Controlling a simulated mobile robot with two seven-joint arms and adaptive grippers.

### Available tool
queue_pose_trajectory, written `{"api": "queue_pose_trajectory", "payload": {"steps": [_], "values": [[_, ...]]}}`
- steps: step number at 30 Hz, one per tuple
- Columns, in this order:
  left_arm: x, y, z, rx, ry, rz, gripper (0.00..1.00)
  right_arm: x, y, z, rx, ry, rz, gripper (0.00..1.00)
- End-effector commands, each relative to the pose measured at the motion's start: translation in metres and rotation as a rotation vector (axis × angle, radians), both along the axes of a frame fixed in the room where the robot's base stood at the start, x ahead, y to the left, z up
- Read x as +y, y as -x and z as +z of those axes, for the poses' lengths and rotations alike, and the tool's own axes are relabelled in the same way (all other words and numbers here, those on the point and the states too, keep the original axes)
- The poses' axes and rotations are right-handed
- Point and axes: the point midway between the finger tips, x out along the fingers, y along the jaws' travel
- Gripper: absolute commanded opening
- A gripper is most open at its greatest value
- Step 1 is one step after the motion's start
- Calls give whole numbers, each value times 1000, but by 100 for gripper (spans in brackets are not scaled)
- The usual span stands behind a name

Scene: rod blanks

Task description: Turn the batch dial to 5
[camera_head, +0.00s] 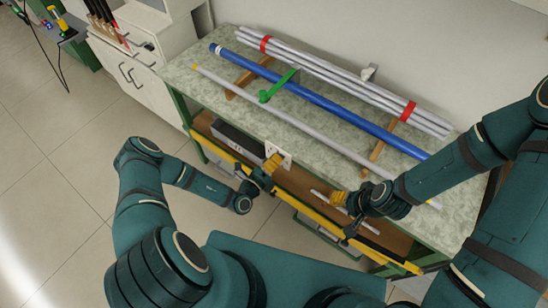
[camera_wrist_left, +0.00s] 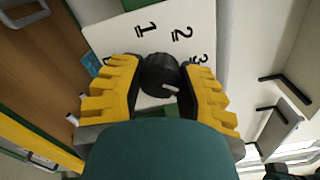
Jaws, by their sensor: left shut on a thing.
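The batch dial is a round black knob (camera_wrist_left: 160,74) with a short white mark, on a white plate (camera_wrist_left: 112,36) printed with 1, 2 and 3. The mark points to the lower right in the left wrist view; which number it meets I cannot tell. Any further numbers are hidden behind my gripper. My left gripper (camera_wrist_left: 160,88) has its yellow fingers on both sides of the knob and is shut on it. In the head view my left gripper (camera_head: 268,168) is at the white plate (camera_head: 285,152) under the bench top. My right gripper (camera_head: 337,198) is at the bench's front; its fingers are unclear.
The bench top (camera_head: 215,68) bears a blue rod (camera_head: 310,98), a thin grey rod (camera_head: 300,125) and a red-banded bundle of grey rods (camera_head: 340,80). A green piece (camera_head: 277,88) stands among them. A short grey rod (camera_head: 345,213) lies below my right gripper. Floor at left is clear.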

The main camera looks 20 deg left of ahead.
Motion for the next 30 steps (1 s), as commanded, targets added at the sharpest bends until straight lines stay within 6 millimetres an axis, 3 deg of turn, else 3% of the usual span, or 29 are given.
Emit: {"api": "queue_pose_trajectory", "payload": {"steps": [18, 30], "values": [[-1, -1, 3, -198, -540, -2, 0, -2, 1, 41, 0, -7, 1, 42], [-1, -1, 1, -284, -776, -1, 0, -3, 2, 55, -1, -10, 1, 42]]}}
